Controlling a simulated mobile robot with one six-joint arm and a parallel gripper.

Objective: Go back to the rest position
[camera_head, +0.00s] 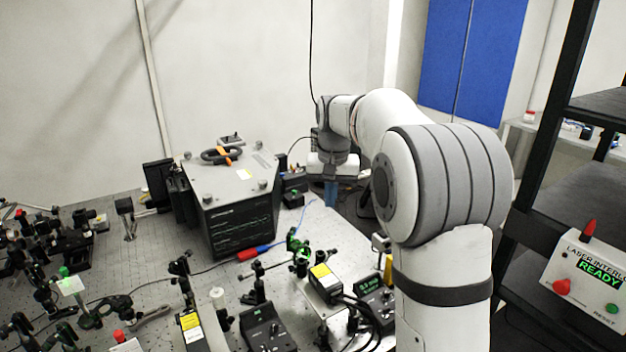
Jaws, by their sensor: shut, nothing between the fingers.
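My arm reaches from the lower right toward the back of the bench. My gripper (331,188) hangs below the wrist at the arm's far end, over the bench's back right edge. It points down and is shut, with nothing seen held in it. Its fingertips are small in the picture, and I cannot tell how far they are above what lies below. My upper arm hides part of the bench's right side.
A large grey instrument box (235,200) stands on the perforated bench (110,280), left of my gripper. Several optics mounts crowd the left and front. A black shelf rack (535,225) and a laser interlock box reading READY (590,275) stand at right.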

